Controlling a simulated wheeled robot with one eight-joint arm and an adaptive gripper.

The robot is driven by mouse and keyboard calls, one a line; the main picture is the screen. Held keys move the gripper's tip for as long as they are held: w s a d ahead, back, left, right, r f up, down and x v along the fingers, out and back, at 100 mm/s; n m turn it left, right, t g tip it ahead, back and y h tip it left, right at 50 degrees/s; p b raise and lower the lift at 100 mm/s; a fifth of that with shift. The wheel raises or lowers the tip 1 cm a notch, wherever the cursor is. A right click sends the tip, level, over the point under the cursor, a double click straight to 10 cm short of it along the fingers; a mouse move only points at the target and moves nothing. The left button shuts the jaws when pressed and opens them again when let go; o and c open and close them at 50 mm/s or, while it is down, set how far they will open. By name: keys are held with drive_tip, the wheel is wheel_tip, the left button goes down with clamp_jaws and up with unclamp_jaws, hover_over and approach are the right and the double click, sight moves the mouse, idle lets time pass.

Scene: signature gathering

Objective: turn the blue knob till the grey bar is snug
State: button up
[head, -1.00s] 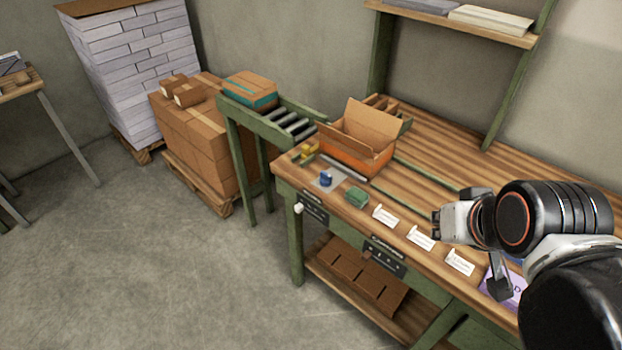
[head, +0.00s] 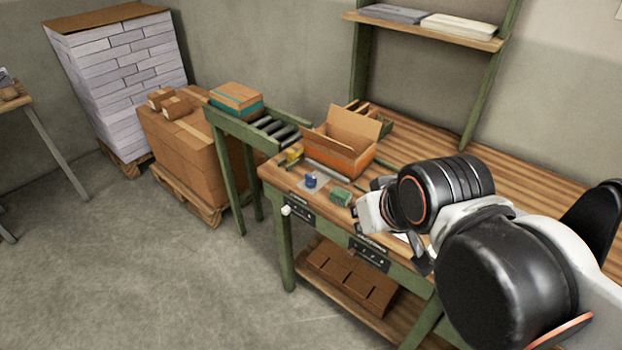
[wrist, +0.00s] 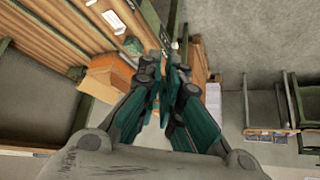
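The small blue knob (head: 310,181) stands upright on a grey plate at the left end of the workbench. The grey bar (head: 331,173) lies just behind it, along the front of an open orange carton. From here I cannot tell whether the bar touches the carton. My gripper (head: 360,205) is above the bench, right of the knob and apart from it. In the wrist view my gripper's teal fingers (wrist: 175,72) come together with nothing visible between them. I cannot make out the knob or the bar in the wrist view.
The open carton (head: 337,154) stands behind the bar and also shows in the wrist view (wrist: 107,74). A roller conveyor (head: 272,129) adjoins the bench's left end. Floor is clear in front.

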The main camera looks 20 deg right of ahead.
drive_tip(key=shift+o, duration=1.4)
drive_tip(key=shift+w+r, duration=0.2)
drive_tip(key=shift+w, duration=0.05)
drive_tip(key=n+g+y+p, duration=0.1)
drive_tip(key=n+g+y, duration=0.25)
drive_tip(key=n, duration=0.35)
hover_over(311, 176)
drive_tip(key=s+d, duration=0.3)
drive_tip(key=s, duration=0.1)
wheel_tip(311, 176, down, 8)
drive_tip(key=shift+h, duration=0.35)
drive_tip(key=b+x, duration=0.1)
drive_tip(key=x, duration=0.3)
drive_tip(key=b+x, duration=0.1)
drive_tip(key=x, duration=0.4)
drive_tip(key=b+x, duration=0.1)
drive_tip(key=x, duration=0.3)
drive_tip(key=shift+s+d+f+b, duration=0.2)
drive_tip(key=shift+f+b, duration=0.1)
drive_tip(key=shift+f, duration=0.15)
clamp_jaws()
